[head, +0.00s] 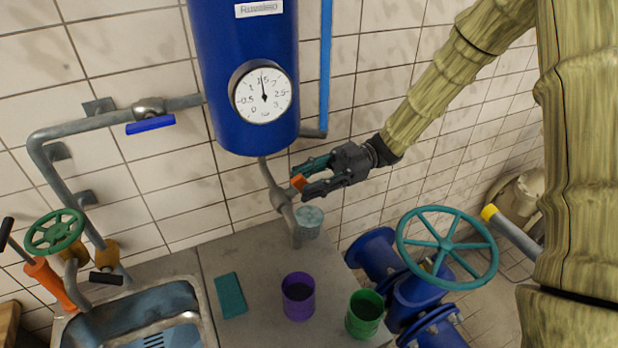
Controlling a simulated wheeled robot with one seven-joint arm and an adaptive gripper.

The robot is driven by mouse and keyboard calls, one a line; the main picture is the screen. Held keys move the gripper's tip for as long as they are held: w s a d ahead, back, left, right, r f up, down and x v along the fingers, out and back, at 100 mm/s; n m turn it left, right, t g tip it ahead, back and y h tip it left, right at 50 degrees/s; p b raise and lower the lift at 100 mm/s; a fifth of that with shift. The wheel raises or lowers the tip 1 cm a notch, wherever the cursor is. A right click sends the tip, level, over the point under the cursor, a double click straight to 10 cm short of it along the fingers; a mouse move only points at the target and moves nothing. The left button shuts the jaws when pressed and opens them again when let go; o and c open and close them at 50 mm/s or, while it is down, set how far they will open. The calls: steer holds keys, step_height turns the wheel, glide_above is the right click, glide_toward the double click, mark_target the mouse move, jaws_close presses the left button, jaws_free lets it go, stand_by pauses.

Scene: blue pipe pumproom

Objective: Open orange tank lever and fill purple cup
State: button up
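The blue tank (243,75) hangs on the tiled wall, with a round gauge (263,92) on its front. A grey pipe (267,175) runs down from its bottom to a valve and ends in a downward spout (297,238). The orange lever (298,183) is at this valve, mostly hidden by my fingers. My gripper (299,182) reaches in from the right, and its fingertips close on the lever from both sides. The purple cup (298,297) stands upright on the grey counter, nearer than the spout and not under it. Its inside looks dark.
A pale translucent cup (309,222) stands beside the spout. A green cup (364,314) and a teal sponge-like block (230,295) flank the purple cup. The sink (160,310) is left; the teal handwheel (447,247) and blue pipes (375,257) are right.

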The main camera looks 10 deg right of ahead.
steer(key=shift+c, duration=0.2)
jaws_close()
steer(key=shift+d+m+t+y+p, duration=0.1)
steer(key=shift+m+t+y+p, duration=0.15)
steer(key=shift+m+t, duration=0.7)
steer(key=shift+d+m+t+y+p, duration=0.1)
steer(key=shift+m+t+y+p, duration=0.2)
steer(key=shift+m, duration=1.25)
steer(key=shift+c, duration=0.6)
jaws_free()
steer(key=shift+a, duration=0.1)
steer(key=shift+o, duration=0.8)
steer(key=shift+a, duration=0.15)
steer(key=w+d, duration=0.2)
steer(key=d, duration=1)
steer(key=shift+f, duration=0.1)
